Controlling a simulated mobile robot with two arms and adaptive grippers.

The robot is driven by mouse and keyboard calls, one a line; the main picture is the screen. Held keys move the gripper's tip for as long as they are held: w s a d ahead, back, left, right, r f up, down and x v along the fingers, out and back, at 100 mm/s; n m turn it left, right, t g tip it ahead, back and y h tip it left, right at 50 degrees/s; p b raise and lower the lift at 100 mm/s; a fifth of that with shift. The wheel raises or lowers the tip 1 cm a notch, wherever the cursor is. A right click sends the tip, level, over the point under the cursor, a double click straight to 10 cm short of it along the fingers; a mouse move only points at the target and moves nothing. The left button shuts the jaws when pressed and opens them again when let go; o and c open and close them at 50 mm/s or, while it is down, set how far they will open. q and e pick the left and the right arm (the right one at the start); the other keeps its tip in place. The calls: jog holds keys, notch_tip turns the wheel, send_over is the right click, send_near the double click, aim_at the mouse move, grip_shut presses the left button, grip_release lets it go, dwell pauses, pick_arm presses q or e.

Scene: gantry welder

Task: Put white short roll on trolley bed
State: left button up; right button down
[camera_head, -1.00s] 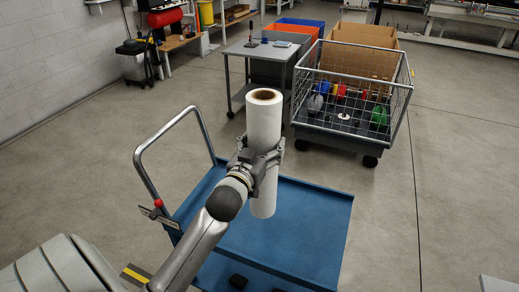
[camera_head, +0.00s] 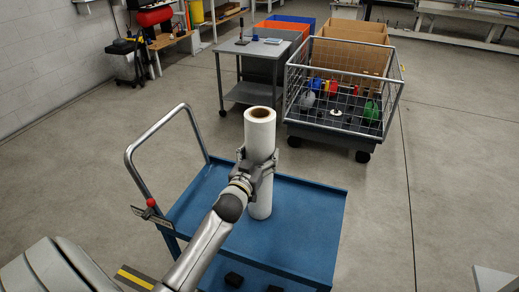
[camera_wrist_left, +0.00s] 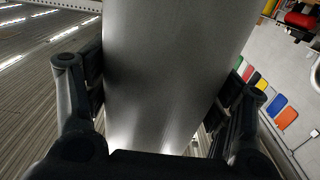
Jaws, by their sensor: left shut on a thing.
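The white short roll (camera_head: 260,133) stands upright in my left gripper (camera_head: 258,166), with its brown core facing up. My left gripper is shut around its middle. In the left wrist view the roll (camera_wrist_left: 175,70) fills the space between the two fingers of the gripper (camera_wrist_left: 165,95). The blue trolley bed (camera_head: 305,215) lies beneath and around the roll. The roll's lower end appears over the bed's left-middle part; whether it touches the bed I cannot tell. My right gripper is not in view.
The trolley's grey push handle (camera_head: 140,165) rises at the bed's left end. A wire cage cart (camera_head: 340,85) with boxes and coloured items stands behind to the right. A grey table (camera_head: 250,48) stands behind. Open floor (camera_head: 450,150) lies to the right.

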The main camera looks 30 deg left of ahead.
pick_arm(q)
jog(key=shift+r, duration=0.45)
jog(key=o, duration=2.1)
jog(key=shift+s+f, duration=0.15)
jog(key=shift+f, duration=0.2)
jog(key=v, duration=1.2)
jog(key=shift+b, duration=0.45)
jog(key=shift+d, duration=0.1)
